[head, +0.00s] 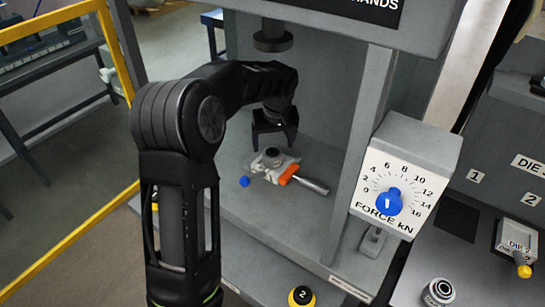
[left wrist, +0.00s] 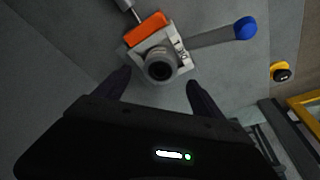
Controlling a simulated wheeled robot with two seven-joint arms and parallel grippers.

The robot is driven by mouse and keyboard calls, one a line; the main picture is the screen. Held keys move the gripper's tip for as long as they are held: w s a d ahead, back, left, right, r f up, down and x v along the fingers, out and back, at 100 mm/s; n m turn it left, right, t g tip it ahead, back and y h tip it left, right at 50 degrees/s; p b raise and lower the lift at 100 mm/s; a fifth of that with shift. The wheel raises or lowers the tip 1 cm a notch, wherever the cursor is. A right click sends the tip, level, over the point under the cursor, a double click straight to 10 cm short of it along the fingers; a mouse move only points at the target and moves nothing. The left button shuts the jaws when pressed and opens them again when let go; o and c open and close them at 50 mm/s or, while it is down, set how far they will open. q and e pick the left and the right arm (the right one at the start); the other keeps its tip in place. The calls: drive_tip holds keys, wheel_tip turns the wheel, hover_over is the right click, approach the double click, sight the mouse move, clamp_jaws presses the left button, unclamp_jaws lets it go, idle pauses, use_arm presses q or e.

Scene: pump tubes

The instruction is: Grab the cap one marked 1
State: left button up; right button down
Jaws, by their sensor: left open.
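My left gripper (head: 273,132) is open and empty inside the press bay, above a pale die block (head: 273,161) with a dark round hole, an orange part and a blue ball-ended lever. In the left wrist view, the open fingers (left wrist: 158,86) straddle the near side of this die block (left wrist: 145,50), apart from it; its label seems to read DIE 1. A yellow-and-black cap (left wrist: 281,72) lies at the right of that view; its marking is unreadable. Another yellow cap (head: 301,296), marked 2, sits at the bottom of the head view. My right gripper is not in view.
A force dial (head: 400,190) with a blue knob stands right of the bay, beside a grey post (head: 363,140). The press ram (head: 272,37) hangs above. A round metal part (head: 437,292) and a DIE 2 block (head: 515,240) are at the right.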

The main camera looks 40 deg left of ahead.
sight(273, 151)
use_arm(q)
drive_tip(key=p+x, duration=0.1)
drive_tip(key=x, duration=0.4)
idle(0.7)
clamp_jaws()
idle(0.6)
drive_tip(key=shift+r, duration=0.15)
